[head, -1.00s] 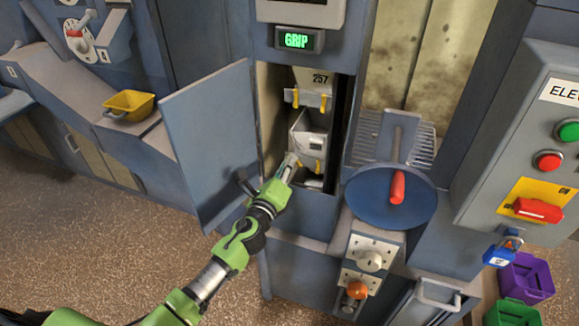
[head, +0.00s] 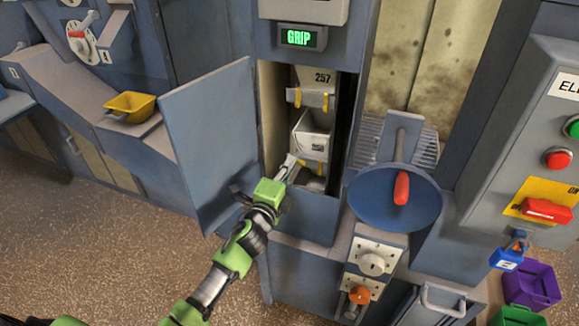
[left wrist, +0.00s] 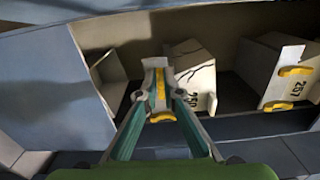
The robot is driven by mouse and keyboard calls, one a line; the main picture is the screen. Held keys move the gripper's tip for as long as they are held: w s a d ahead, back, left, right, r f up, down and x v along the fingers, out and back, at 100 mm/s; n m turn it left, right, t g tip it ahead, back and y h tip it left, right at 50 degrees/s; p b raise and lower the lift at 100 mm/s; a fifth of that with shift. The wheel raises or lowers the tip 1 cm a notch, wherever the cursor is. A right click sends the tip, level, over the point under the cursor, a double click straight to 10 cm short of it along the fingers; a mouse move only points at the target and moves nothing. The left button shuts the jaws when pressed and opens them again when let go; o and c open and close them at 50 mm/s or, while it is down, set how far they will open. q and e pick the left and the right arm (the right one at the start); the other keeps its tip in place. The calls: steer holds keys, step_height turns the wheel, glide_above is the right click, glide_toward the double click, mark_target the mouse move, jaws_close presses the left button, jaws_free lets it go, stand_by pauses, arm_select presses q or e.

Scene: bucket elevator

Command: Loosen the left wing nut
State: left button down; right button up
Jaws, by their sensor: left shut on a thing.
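The lower bucket (head: 314,138) hangs inside the open hatch of the elevator leg. It also shows in the left wrist view (left wrist: 195,72), where its number is partly readable. My left gripper (head: 293,160) reaches in at the bucket's lower left. In the left wrist view, my left gripper (left wrist: 160,82) is shut on the yellow left wing nut (left wrist: 161,90), which sits between the fingertips. A second yellow wing nut (left wrist: 162,117) shows close beside the fingers. The head view hides most of the held nut behind the fingers. My right gripper is not in view.
Bucket 257 (head: 313,78), with two yellow wing nuts, hangs above. The open door (head: 210,140) stands left of my arm. A blue disc with a red handle (head: 401,188) is to the right. A display (head: 300,37) reads GRIP. A blue padlock (head: 507,258) hangs at the right.

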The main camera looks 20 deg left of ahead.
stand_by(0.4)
arm_select(q)
steer(key=c, duration=2.2)
jaws_free()
steer(key=s, duration=1.2)
steer(key=shift+a, duration=0.2)
steer(key=shift+f, duration=0.15)
